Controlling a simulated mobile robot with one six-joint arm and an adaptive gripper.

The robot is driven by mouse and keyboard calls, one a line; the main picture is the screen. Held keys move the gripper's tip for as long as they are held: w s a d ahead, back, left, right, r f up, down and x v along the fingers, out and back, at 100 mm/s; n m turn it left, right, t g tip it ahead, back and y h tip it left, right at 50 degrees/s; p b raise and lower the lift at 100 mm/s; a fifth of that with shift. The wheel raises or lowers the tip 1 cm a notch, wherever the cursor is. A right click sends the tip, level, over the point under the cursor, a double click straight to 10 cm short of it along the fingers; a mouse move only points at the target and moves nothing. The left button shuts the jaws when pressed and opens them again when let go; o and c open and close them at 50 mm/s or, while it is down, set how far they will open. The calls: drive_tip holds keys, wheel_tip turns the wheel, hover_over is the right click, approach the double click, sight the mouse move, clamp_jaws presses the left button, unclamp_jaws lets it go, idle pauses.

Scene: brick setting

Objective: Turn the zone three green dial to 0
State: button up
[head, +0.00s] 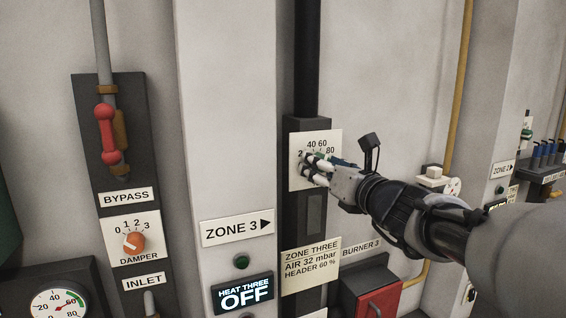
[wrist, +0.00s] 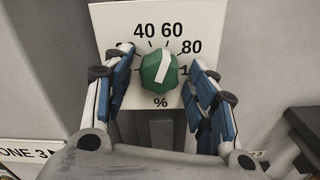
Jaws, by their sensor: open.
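The zone three green dial (wrist: 157,72) sits on a white scale plate (wrist: 112,18) marked 40, 60 and 80, with a % sign below. Its white pointer tilts slightly right of straight up, toward 60. The 0 mark is hidden behind the left finger. My gripper (wrist: 161,60) is open, with blue-padded fingers on either side of the dial; I cannot tell if they touch it. In the head view my gripper (head: 311,168) is at the plate (head: 334,142) and covers most of the dial.
A ZONE THREE label (head: 310,266) and a HEAT THREE OFF display (head: 242,295) are below. A pillar with a ZONE 3 sign (head: 237,227) stands to the left. A red burner box (head: 378,300) is lower right. A DAMPER dial (head: 134,243) is farther left.

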drive_tip(key=shift+s+d+r, duration=0.1)
drive_tip(key=shift+s+r, duration=0.05)
drive_tip(key=shift+s, duration=0.35)
drive_tip(key=shift+c, duration=0.2)
drive_tip(key=shift+w, duration=0.2)
drive_tip(key=c, duration=1)
drive_tip(key=shift+b, duration=0.3)
drive_tip(key=shift+d+r+n+b, duration=0.1)
drive_tip(key=shift+n+b, duration=5.1)
drive_tip(key=shift+n, duration=0.75)
drive_tip(key=shift+d+r+n+b, duration=0.1)
drive_tip(key=shift+n+b, duration=5.05)
drive_tip(key=shift+n, duration=0.8)
